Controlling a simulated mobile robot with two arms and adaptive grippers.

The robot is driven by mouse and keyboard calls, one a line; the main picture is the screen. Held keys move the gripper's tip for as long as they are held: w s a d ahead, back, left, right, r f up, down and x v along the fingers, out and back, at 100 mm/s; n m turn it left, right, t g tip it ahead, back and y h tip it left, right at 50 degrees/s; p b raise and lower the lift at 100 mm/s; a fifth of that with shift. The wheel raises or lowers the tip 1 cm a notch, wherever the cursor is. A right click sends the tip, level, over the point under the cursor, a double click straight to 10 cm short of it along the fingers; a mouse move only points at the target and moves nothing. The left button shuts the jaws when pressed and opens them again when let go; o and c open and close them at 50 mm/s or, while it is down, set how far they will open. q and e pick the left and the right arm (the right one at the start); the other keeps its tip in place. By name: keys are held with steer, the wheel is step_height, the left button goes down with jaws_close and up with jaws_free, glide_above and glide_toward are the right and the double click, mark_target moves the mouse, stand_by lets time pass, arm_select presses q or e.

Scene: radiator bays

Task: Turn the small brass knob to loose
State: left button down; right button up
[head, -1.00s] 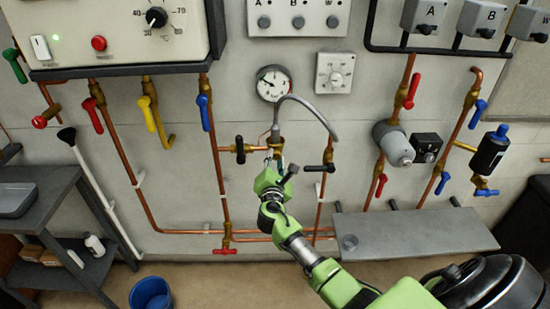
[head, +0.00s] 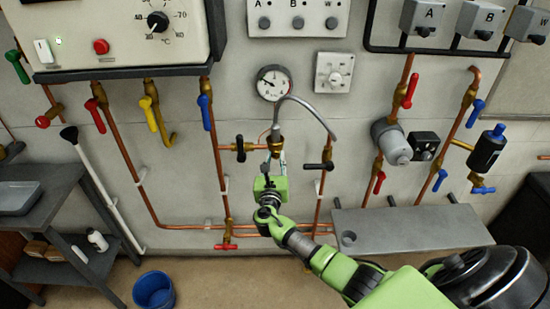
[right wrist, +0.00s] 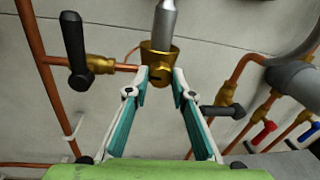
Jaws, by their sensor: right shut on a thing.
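The small brass knob (right wrist: 160,73) sits at the lower end of a brass fitting under the grey hose, with a dark slot on its face. It also shows small in the head view (head: 275,151). My right gripper (right wrist: 166,77) comes from below, its two teal-padded fingers on either side of the knob and shut on it. In the head view my right gripper (head: 276,160) stands just under the fitting. I cannot read the knob's turned position. My left gripper is not in view.
A black-handled valve (right wrist: 73,45) is close on the left and another black handle (right wrist: 222,110) on the right. Copper pipes (head: 220,170) run on both sides. A pressure gauge (head: 273,83) hangs above. A grey shelf (head: 410,231) juts out at lower right.

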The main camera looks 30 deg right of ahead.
steer(key=shift+w+d+r+n, duration=0.15)
steer(key=shift+d+r+n, duration=0.1)
steer(key=shift+r+n, duration=0.2)
steer(key=o, duration=1)
steer(key=shift+o, duration=0.7)
steer(key=shift+a+f, duration=0.1)
steer(key=shift+f, duration=0.25)
steer(key=v, duration=1.1)
steer(key=shift+s+a, duration=0.25)
steer(key=shift+s, duration=0.1)
